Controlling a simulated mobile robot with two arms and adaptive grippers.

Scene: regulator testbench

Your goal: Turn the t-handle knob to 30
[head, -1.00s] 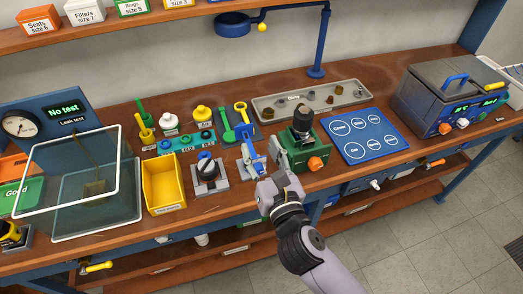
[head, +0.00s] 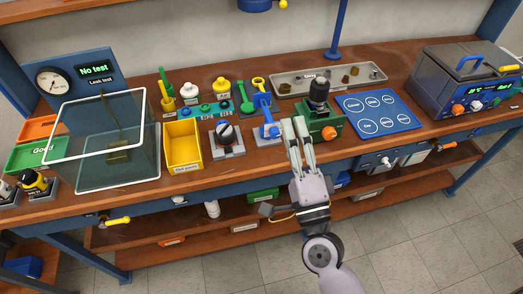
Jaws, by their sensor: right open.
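A blue upright handle (head: 266,112) stands on a small grey base; I cannot tell for sure whether it is the t-handle knob. To its left, a black round knob (head: 225,133) with a pale mark sits on another grey base. No readable scale shows on either. My right gripper (head: 294,124) is open, with its fingers pointing to the back of the bench. In the picture its fingertips lie just right of the blue handle and in front of the green vise (head: 318,134); contact cannot be told. My left gripper is out of view.
The green vise holds a black-topped part (head: 319,94) and has an orange knob. A yellow bin (head: 183,150) stands left of the black knob. A blue mat (head: 378,114) lies to the right, a grey tray (head: 285,84) behind. A clear-walled box (head: 115,175) is at the left.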

